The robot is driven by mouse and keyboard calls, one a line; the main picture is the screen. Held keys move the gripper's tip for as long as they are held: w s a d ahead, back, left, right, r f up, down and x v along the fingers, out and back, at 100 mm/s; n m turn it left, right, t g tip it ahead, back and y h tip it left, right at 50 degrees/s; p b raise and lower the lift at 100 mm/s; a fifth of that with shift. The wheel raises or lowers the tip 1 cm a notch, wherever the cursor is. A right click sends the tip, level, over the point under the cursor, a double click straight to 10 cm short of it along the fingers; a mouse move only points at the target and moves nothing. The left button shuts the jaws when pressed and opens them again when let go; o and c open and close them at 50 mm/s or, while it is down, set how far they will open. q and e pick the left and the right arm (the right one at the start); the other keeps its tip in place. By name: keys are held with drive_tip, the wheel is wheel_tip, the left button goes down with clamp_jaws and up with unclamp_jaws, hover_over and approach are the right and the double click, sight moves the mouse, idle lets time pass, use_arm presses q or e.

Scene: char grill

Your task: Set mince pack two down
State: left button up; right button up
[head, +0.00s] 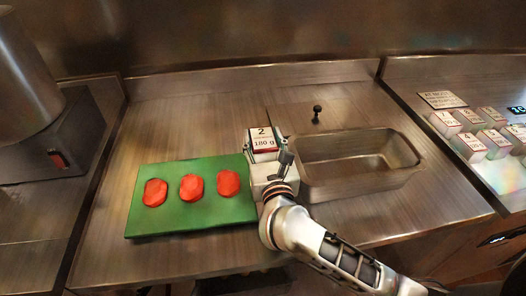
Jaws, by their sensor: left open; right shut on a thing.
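Mince pack two (264,135) is a white block with a label reading "2" and "180 g". My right gripper (265,153) is shut on it, its arm coming in from the lower right. My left gripper is not in view.
Three red pieces (191,187) lie in a row on the green board. Several labelled white packs (469,147) sit at far right. The counter (190,115) behind the board is clear.

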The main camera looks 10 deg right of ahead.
drive_tip(key=shift+f+b, duration=0.3)
drive_tip(key=shift+f, duration=1.8)
drive_tip(key=shift+f, duration=0.2)
drive_tip(key=o, duration=1.3)
drive_tip(key=shift+o, duration=0.2)
